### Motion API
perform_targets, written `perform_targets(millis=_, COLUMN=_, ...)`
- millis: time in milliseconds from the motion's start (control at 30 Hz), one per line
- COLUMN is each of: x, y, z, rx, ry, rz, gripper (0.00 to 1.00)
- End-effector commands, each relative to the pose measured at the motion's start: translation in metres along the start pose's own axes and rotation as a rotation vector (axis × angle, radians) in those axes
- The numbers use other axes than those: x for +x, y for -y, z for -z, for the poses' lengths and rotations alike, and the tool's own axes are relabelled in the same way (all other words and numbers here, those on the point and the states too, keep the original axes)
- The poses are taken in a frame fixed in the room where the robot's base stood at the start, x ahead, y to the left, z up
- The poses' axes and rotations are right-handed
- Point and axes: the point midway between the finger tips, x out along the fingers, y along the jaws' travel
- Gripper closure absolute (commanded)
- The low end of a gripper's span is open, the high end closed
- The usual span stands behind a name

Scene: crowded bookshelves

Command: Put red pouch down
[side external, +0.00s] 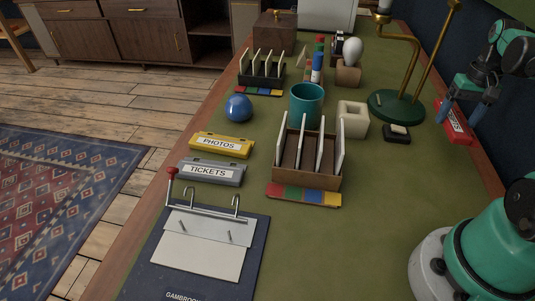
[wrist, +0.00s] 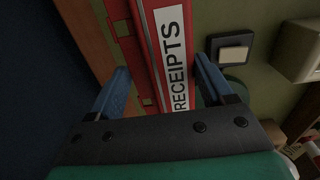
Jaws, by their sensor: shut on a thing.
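The red pouch (side external: 454,124) has a white label and is at the right side of the green desk top, near the wall. In the wrist view the pouch (wrist: 139,22) shows its "RECEIPTS" label and runs between the two blue fingers. My gripper (side external: 462,108) is shut on the pouch, with one finger on each side; its fingers also show in the wrist view (wrist: 161,66). I cannot tell whether the pouch touches the desk. Part of it is hidden by the fingers.
A yellow "PHOTOS" pouch (side external: 220,145) and a grey "TICKETS" pouch (side external: 210,171) lie at left. A wooden sorter (side external: 306,181), teal cup (side external: 307,104), brass lamp base (side external: 396,105) and small black-and-white block (side external: 397,133) stand mid-desk.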

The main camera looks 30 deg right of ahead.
Motion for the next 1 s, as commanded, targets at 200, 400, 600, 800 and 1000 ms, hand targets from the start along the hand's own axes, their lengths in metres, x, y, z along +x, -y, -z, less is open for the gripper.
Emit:
perform_targets(millis=200, x=0.033, y=0.000, z=0.000, rx=-0.001, ry=-0.001, rz=0.000, gripper=0.81)
perform_targets(millis=400, x=0.047, y=0.000, z=0.000, rx=-0.001, ry=-0.001, rz=0.001, gripper=0.81)
perform_targets(millis=600, x=0.070, y=0.001, z=0.000, rx=-0.001, ry=-0.001, rz=0.001, gripper=0.81)
perform_targets(millis=800, x=0.074, y=0.001, z=-0.001, rx=-0.001, ry=-0.001, rz=0.001, gripper=0.81)
perform_targets(millis=1000, x=0.076, y=0.001, z=0.000, rx=-0.001, ry=-0.001, rz=0.001, gripper=0.81)
